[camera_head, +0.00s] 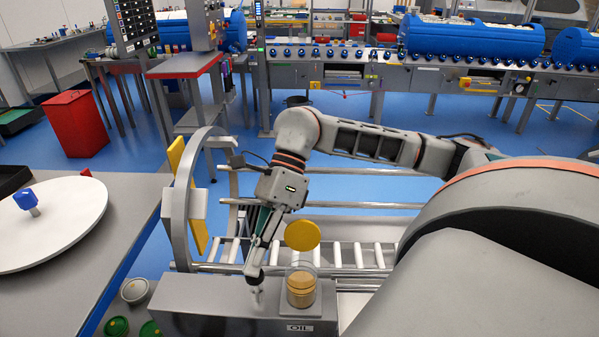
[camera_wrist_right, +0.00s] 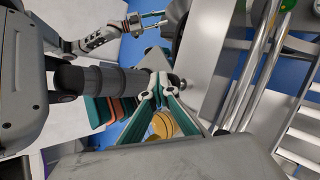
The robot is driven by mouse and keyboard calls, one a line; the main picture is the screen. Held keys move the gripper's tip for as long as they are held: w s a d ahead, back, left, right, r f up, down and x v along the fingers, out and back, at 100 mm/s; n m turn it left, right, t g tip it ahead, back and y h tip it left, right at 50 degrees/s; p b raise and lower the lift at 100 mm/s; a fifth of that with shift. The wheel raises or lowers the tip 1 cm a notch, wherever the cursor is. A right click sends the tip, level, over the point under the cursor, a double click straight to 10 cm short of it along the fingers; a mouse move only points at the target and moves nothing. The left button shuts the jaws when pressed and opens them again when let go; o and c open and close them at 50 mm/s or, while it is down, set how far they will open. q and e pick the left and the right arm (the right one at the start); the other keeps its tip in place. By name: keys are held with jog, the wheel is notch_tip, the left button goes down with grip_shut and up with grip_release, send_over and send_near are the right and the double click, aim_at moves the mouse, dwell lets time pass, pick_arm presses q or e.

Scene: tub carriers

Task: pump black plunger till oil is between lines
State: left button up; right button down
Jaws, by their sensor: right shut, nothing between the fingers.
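A grey oil unit (camera_head: 225,305) with an OIL label stands at the bottom of the head view. On it is a clear cylinder (camera_head: 301,287) with amber oil inside. Its level lines are too small to read. My right gripper (camera_head: 257,283) is shut and empty, pointing down at the top of the unit, left of the cylinder. A pale, narrow post shows at its tips; the black plunger is not clearly seen, and I cannot tell whether they touch. In the right wrist view, a small gripper (camera_wrist_right: 152,20), apparently my left one, shows at the top; its jaws are unclear.
A yellow disc (camera_head: 302,235) shows just behind the cylinder. A roller conveyor (camera_head: 345,255) lies behind the unit, with a grey ring frame (camera_head: 183,205) to its left. Green-lidded tubs (camera_head: 117,326) sit at lower left.

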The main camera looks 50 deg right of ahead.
pick_arm(q)
jog(key=shift+w+r, duration=0.1)
jog(key=shift+r, duration=0.25)
pick_arm(e)
jog(key=shift+r, duration=0.5)
pick_arm(q)
jog(key=shift+r, duration=0.1)
pick_arm(e)
jog(key=shift+r, duration=0.15)
